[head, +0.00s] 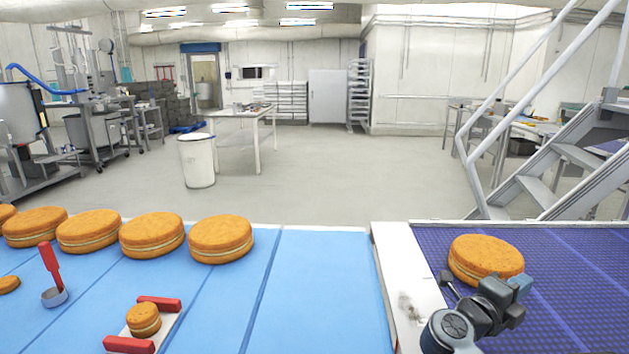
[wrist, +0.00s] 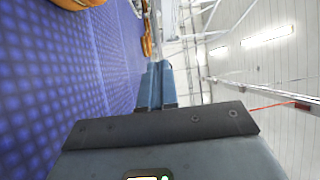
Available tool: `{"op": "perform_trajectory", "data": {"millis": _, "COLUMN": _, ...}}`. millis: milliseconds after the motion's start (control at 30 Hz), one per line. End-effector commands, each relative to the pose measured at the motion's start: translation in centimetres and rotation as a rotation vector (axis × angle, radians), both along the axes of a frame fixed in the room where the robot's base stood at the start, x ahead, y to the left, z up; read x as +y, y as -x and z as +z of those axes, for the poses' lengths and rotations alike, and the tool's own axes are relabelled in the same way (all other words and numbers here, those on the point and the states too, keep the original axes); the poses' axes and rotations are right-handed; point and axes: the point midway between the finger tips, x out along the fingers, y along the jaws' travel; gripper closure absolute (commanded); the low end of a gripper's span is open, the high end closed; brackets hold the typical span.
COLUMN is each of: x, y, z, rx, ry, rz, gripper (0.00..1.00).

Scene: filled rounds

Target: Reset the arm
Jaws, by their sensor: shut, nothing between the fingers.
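My arm reaches in from the bottom right of the head view, over the purple mat and close in front of a round orange filled cake (head: 486,259). In the head view its small end parts overlap, so I cannot make out the fingertips there. In the wrist view my gripper (wrist: 159,66) shows two blue-grey fingers side by side, shut with nothing between them. The wrist picture is turned sideways, with the purple mat (wrist: 60,100) on its left and part of an orange round (wrist: 146,38) beyond the fingers.
Several orange filled rounds (head: 220,239) stand in a row on the blue surface (head: 320,290). A red-handled cup tool (head: 54,296) and a small round (head: 143,319) between red handles (head: 159,303) are at the left. A white divider (head: 405,275) separates blue from purple. Metal stairs (head: 560,160) stand behind.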

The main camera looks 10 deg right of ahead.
Motion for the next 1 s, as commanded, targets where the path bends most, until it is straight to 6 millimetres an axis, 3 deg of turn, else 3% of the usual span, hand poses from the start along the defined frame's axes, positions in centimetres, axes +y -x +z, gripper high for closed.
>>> {"op": "perform_trajectory", "data": {"millis": 367, "x": 5.5, "y": 5.4, "z": -2.3, "rx": 0.075, "ry": 0.154, "rz": 0.122, "gripper": 1.0}}
{"op": "perform_trajectory", "data": {"millis": 700, "x": 14.3, "y": 15.0, "z": -3.3, "rx": 0.27, "ry": 0.428, "rz": 0.372, "gripper": 1.0}}
{"op": "perform_trajectory", "data": {"millis": 1000, "x": 20.7, "y": 23.0, "z": -3.1, "rx": 0.504, "ry": 0.653, "rz": 0.615, "gripper": 1.0}}
